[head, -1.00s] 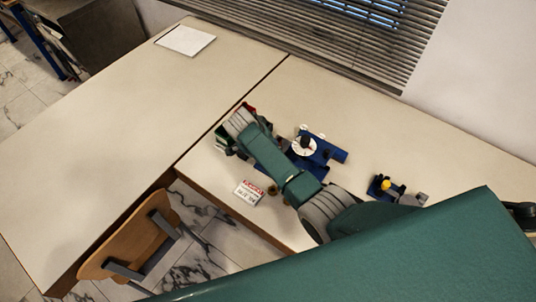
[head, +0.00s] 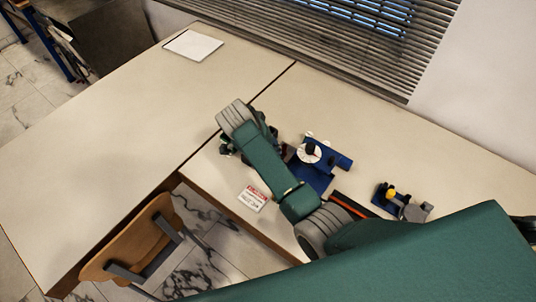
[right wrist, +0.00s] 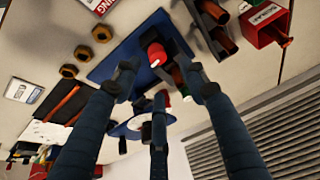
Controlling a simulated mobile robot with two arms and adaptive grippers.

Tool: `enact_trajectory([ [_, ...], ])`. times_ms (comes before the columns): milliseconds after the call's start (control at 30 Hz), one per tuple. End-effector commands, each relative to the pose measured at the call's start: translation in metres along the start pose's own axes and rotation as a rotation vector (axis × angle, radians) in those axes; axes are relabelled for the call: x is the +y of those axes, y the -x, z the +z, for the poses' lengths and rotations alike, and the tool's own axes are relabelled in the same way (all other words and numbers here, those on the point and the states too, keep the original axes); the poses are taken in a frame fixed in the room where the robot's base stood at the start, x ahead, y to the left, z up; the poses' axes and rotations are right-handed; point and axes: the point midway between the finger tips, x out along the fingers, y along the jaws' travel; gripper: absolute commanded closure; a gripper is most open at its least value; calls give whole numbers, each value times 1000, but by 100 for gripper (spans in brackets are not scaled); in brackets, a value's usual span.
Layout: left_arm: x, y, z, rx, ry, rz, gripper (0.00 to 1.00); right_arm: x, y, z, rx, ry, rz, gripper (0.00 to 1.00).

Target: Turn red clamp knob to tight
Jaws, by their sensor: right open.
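In the right wrist view, a red knob (right wrist: 156,54) with a pale end face stands on the blue base plate (right wrist: 112,62) of the gauge rig. My right gripper (right wrist: 157,81) is open, its fingers spread and pointing toward the knob, apparently with nothing between them. I cannot tell how near the tips are to it. A second red part (right wrist: 164,95) shows behind the middle finger. In the head view, my right arm covers part of the blue base (head: 318,180), beside the white dial (head: 307,153). The knob is hidden there. My left gripper is not in view.
A red and white sign card (head: 252,199) lies near the table's front edge. A small blue fixture with a yellow part (head: 390,193) stands right of the rig. A red bin (right wrist: 262,24) shows in the right wrist view. The left table (head: 130,110) is mostly clear.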

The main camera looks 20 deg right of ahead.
Motion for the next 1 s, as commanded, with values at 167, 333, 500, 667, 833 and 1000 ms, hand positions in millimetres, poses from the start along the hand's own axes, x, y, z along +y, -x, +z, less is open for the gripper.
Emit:
enact_trajectory([
  [167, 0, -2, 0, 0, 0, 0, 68, -2, 0, 0, 1, 11, -5, 57],
  [333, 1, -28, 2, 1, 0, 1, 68, -41, 15, -6, 17, 259, -103, 57],
  [500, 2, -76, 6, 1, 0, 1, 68, -96, 53, -2, 102, 890, -248, 57],
  [667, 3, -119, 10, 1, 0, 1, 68, -108, 74, 11, 218, 1575, -276, 57],
  [833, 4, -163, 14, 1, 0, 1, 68, -84, 66, 19, 280, 2300, -179, 57],
  [1000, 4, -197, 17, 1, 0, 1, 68, -40, 44, 13, 196, 2899, -50, 57],
])
